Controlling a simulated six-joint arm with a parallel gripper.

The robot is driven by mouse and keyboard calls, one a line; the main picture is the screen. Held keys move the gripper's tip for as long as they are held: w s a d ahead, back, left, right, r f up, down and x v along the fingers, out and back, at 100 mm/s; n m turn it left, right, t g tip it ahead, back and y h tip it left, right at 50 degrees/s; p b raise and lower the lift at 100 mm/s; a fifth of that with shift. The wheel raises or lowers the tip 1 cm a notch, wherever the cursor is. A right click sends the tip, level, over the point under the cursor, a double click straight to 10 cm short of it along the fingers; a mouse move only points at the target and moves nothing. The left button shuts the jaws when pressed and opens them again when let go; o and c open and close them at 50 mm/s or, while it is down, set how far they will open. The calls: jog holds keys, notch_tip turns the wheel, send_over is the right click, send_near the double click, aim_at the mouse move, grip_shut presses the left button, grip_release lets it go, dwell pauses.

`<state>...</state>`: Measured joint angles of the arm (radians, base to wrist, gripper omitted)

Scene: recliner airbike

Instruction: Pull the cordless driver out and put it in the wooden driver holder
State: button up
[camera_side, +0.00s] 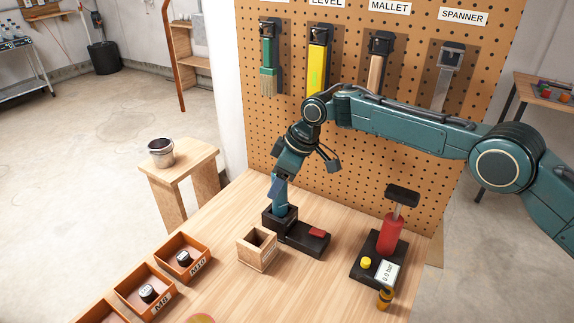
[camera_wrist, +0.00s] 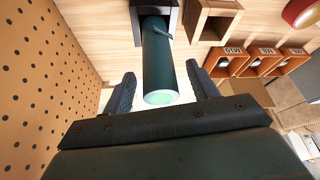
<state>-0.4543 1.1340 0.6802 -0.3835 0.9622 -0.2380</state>
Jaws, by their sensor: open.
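The cordless driver (camera_side: 280,199) is a blue-teal cylinder standing upright in a black dock (camera_side: 307,238) on the bench. In the wrist view the driver (camera_wrist: 157,52) points toward me, its round end pale green, its far end in the black dock (camera_wrist: 140,22). My gripper (camera_wrist: 161,75) is open, with one finger on each side of the driver's near end and gaps showing on both sides. In the side view my gripper (camera_side: 279,181) is over the driver's top. The wooden driver holder (camera_side: 257,252) is an empty square box in front of the dock; it also shows in the wrist view (camera_wrist: 214,20).
A pegboard (camera_side: 350,125) with hanging tools stands behind the bench. A red pump with a gauge (camera_side: 390,235) is right of the dock. Orange bins (camera_side: 185,262) line the bench's left front. A stool with a cup (camera_side: 160,152) stands at left.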

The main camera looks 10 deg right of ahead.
jog(key=shift+a+f, duration=0.1)
jog(key=shift+f, duration=0.2)
grip_shut()
jog(key=shift+w+r, duration=0.1)
jog(key=shift+r, duration=0.6)
dwell(0.9)
grip_release()
jog(key=shift+f, duration=0.1)
